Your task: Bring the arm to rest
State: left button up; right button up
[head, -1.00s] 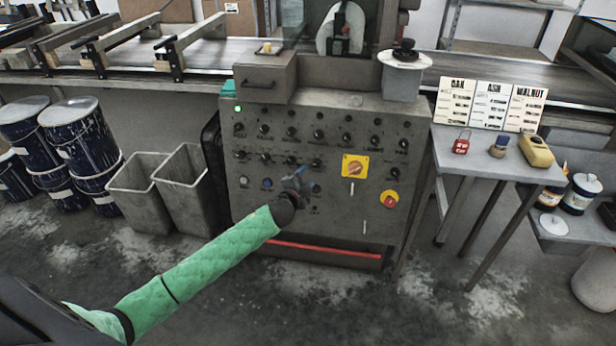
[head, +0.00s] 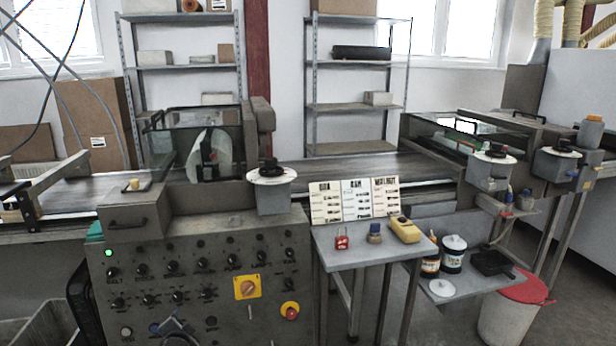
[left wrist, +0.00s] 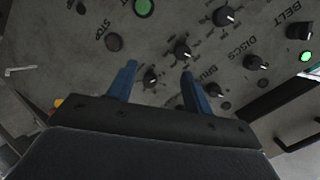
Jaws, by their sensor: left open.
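My left gripper (head: 172,325) shows at the bottom edge of the head view, in front of the lower part of the grey control panel (head: 226,308). In the left wrist view its two blue fingers (left wrist: 158,68) are apart, with nothing between them. The panel's knobs and a STOP-labelled button (left wrist: 113,42) lie beyond the fingertips. I cannot tell the exact gap to the panel. Most of my left arm is below the head view. My right gripper is in neither view.
A yellow rotary switch (head: 247,287) and a red stop button (head: 290,310) sit on the panel. To the right, a small table (head: 372,254) holds a red padlock, a small jar and a yellow device. A red-lidded bin (head: 508,315) stands farther right. The conveyor (head: 345,170) runs behind.

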pick_arm(q)
jog(key=s+d+r+n+g+h+p, duration=0.1)
jog(key=s+d+g+h+p, duration=0.1)
jog(key=s+d, duration=0.6)
jog(key=s+d+n+g+h+p, duration=0.1)
jog(key=s+d+n+g+p, duration=0.3)
jog(key=s, duration=0.9)
jog(key=s+d+r+m+g+h, duration=0.1)
jog(key=s+d+h, duration=0.1)
jog(key=s+d, duration=0.65)
jog(key=s+d+f+g+p, duration=0.1)
jog(key=s, duration=0.7)
jog(key=s+d+f+n+g+h+p, duration=0.1)
jog(key=s+f+g+p, duration=0.1)
jog(key=s, duration=0.6)
jog(key=shift+d+f+n, duration=0.25)
jog(key=shift+d+n, duration=0.05)
jog(key=shift+d, duration=0.05)
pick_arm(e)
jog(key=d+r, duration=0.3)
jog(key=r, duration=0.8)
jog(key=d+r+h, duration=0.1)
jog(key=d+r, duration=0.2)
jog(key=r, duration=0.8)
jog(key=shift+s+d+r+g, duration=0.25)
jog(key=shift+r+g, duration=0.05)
